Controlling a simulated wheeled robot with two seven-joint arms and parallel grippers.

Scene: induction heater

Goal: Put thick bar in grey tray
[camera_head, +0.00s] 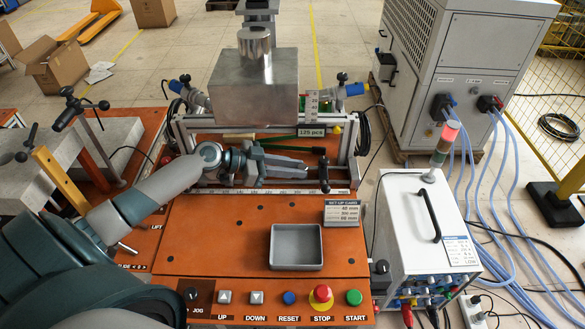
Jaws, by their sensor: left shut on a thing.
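My left gripper (300,168) reaches in from the left over the fixture at the back of the orange panel. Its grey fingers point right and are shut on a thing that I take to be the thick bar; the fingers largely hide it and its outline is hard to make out. A dark upright piece with a rounded end stands just right of the fingertips; I cannot tell whether it touches them. The grey tray (296,266) is empty on the panel, in front and slightly right of the gripper. My right gripper is not in view.
A metal block (254,88) stands behind the gripper. A small set-up card (342,212) stands behind the tray's right corner. Push buttons, including the red stop button (321,296), line the front edge. A white power unit (405,235) stands at the right. Bare panel lies left of the tray.

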